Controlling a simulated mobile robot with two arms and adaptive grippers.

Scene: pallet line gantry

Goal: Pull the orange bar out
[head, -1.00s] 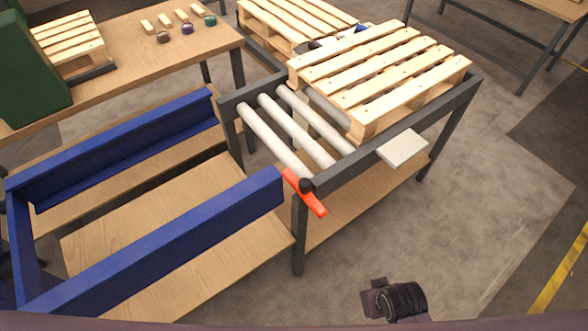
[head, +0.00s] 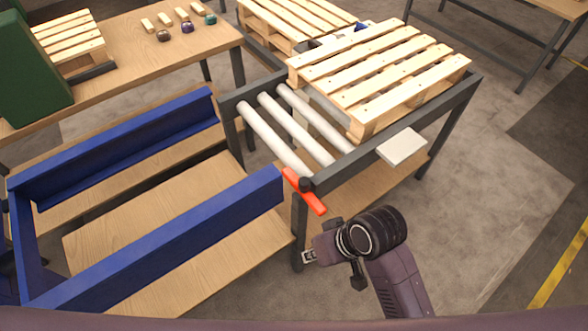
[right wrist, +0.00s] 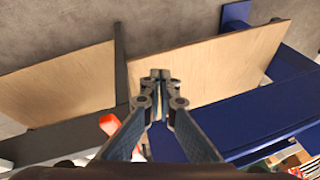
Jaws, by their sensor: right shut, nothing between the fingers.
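The orange bar (head: 305,190) sits at the near left corner of the roller table, with a dark round knob on it. It slants down toward the right. My right gripper (head: 308,257) is below and just right of the bar, apart from it. In the right wrist view its fingers (right wrist: 160,78) are together and empty. The orange bar (right wrist: 109,124) partly shows there, left of the fingers and partly hidden by them. My left gripper is not in view.
A wooden pallet (head: 385,75) rests on the roller table's frame (head: 440,112), with bare rollers (head: 270,138) left of it. A light grey plate (head: 402,146) juts from the near side. Blue rails (head: 165,245) stand at the left. Floor right of the table is clear.

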